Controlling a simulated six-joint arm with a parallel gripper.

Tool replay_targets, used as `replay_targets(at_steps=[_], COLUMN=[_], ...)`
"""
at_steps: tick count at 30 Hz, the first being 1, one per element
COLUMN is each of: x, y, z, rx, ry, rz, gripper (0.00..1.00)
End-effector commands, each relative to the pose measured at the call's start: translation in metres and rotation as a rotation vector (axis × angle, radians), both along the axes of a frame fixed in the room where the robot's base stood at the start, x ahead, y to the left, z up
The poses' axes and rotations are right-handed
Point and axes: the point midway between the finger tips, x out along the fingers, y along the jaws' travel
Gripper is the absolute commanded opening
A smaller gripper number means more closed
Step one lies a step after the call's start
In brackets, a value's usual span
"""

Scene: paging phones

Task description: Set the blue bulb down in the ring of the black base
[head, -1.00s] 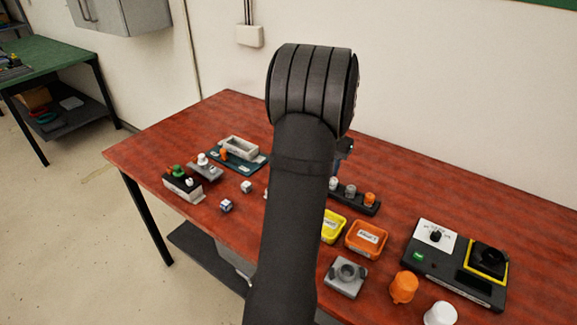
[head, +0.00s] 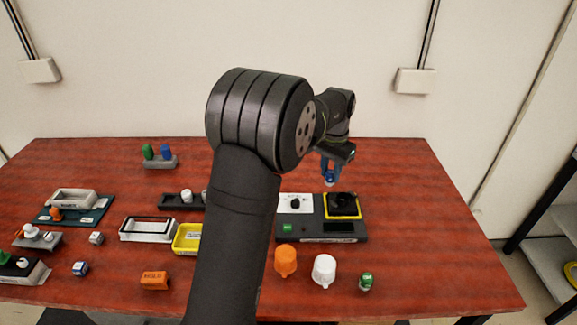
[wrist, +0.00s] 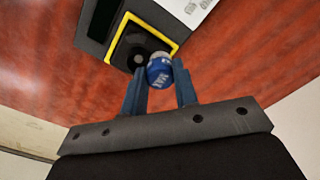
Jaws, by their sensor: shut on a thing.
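My gripper (head: 331,168) is shut on the blue bulb (head: 329,181) and holds it above the table, just behind the black base (head: 342,207). The wrist view shows the blue bulb (wrist: 160,73), with pale lettering on it, between my two blue fingers (wrist: 161,82). The black base (wrist: 131,44) is a square block with a round ring in its middle and a yellow border around it. In the wrist view the bulb overlaps the base's near corner and is off to one side of the ring. Its height above the base is hard to tell.
The base sits on a dark panel (head: 314,231) with a white plate and green button. In front stand an orange cup (head: 286,260), a white cup (head: 324,269) and a green bulb (head: 366,282). A grey holder (head: 160,163) bears green and blue bulbs. The table's right side is clear.

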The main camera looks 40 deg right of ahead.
Motion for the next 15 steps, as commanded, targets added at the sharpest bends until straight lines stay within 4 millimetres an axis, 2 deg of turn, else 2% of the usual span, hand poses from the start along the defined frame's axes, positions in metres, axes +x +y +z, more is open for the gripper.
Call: replay_targets(at_steps=[1,3,6,15], x=[-0.014,-0.027,-0.038,-0.043], y=[-0.007,-0.013,-0.017,-0.019], z=[0.001,0.001,0.002,-0.008], rx=[0.000,0.000,0.001,0.001], ry=[0.000,0.000,0.000,0.000], rz=[-0.025,-0.049,-0.068,-0.076], gripper=[0.05,0.05,0.05,0.05])
